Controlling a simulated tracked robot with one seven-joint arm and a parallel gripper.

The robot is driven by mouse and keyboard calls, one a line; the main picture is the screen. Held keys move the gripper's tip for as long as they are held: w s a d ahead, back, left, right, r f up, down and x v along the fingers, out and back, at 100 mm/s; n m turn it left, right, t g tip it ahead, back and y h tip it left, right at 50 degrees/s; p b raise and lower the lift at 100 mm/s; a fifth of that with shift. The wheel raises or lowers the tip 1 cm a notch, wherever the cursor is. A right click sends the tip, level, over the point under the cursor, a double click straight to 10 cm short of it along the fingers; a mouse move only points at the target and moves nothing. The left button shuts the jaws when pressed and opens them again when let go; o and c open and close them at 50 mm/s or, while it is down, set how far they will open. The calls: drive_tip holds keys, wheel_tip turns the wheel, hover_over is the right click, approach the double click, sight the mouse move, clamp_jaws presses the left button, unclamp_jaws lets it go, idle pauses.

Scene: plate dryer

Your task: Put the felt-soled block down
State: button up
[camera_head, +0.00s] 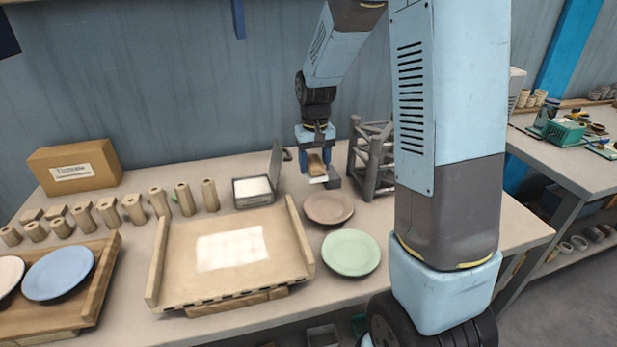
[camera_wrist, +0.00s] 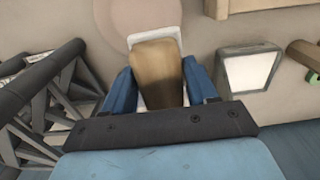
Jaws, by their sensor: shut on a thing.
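My gripper (camera_head: 316,160) hangs over the back part of the table, between a metal box and a dark rack. It is shut on the felt-soled block (camera_head: 318,170), a wooden piece with a pale sole at its lower end. In the wrist view the block (camera_wrist: 158,75) sits between my two blue fingers, with the white sole showing around its edges. The block looks to be above the table; I cannot tell how high, or whether it touches anything. A small grey piece (camera_head: 333,178) lies just right of it in the head view.
The dark rack (camera_head: 371,158) stands close on the right. The open metal box (camera_head: 252,192) with a white pad is on the left. A pink plate (camera_head: 328,208) and a green plate (camera_head: 351,253) lie in front. A large wooden tray (camera_head: 190,278) fills the middle.

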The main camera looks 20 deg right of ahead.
sight(312, 159)
drive_tip(key=w+f, duration=0.3)
drive_tip(key=w+d+f, duration=0.1)
drive_tip(key=w+f, duration=0.2)
drive_tip(key=w, duration=0.1)
drive_tip(key=w+f, duration=0.2)
drive_tip(key=w, duration=0.2)
drive_tip(key=shift+w+d+f, duration=0.1)
drive_tip(key=shift+d+f, duration=0.3)
drive_tip(key=shift+f, duration=1.55)
drive_tip(key=o, duration=0.8)
drive_tip(key=shift+f, duration=0.1)
